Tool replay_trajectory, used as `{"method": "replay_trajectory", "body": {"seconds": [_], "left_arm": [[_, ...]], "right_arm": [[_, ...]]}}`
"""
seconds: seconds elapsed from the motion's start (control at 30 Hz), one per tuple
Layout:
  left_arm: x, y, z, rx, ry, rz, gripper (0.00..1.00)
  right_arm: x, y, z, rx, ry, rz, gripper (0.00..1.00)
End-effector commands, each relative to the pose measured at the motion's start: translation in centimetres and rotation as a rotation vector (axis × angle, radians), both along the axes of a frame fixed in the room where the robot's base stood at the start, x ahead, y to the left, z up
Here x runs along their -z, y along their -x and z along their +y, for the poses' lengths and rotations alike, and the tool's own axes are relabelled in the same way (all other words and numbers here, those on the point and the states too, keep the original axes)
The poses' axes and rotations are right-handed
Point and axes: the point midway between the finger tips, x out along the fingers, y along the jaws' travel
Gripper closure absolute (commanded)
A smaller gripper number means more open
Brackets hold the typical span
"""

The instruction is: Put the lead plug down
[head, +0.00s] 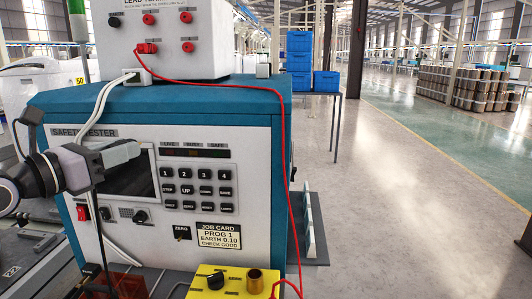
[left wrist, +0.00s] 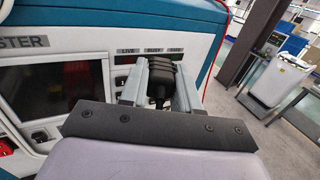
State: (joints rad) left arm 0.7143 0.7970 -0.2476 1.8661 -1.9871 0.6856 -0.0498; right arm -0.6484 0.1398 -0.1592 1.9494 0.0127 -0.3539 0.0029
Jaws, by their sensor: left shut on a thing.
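My left gripper (head: 124,153) is in front of the safety tester (head: 262,150), level with its dark screen. In the left wrist view its two grey fingers (left wrist: 160,88) are closed around a black plug (left wrist: 160,72), which I take to be the lead plug. The plug is held clear of the tester's front. In the head view the fingers hide it. My right gripper is in neither view.
A lead box (head: 165,60) with red sockets stands on the tester. A red lead (head: 283,120) runs from it down the right side to a yellow box (head: 232,284) with a black knob and a brass post. Blue crates (head: 299,60) stand behind. Open floor lies to the right.

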Motion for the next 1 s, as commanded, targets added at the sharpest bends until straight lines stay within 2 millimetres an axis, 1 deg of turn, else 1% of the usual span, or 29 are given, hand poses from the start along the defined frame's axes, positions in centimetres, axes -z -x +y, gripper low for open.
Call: {"method": "replay_trajectory", "body": {"seconds": [0.03, 0.2, 0.4, 0.5, 0.63, 0.8, 1.0], "left_arm": [[1.9, 0.3, -1.0, 0.023, 0.003, 0.008, 1.00], [6.9, 1.8, -3.5, 0.079, 0.005, 0.007, 1.00], [12.1, 4.4, -5.5, 0.110, 0.004, 0.007, 1.00], [14.3, 5.9, -6.1, 0.109, 0.003, 0.006, 1.00], [16.8, 7.9, -6.5, 0.095, 0.003, 0.006, 1.00], [19.6, 10.7, -6.5, 0.057, 0.002, 0.007, 1.00], [21.8, 13.4, -6.0, 0.000, 0.000, 0.004, 1.00]], "right_arm": [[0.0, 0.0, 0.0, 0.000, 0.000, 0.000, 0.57], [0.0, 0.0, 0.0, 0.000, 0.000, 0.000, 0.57], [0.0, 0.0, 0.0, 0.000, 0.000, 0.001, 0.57], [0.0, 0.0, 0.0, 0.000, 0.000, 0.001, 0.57], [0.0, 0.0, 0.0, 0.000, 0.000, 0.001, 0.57], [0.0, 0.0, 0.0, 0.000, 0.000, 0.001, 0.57], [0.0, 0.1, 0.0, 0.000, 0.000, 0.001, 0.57]]}}
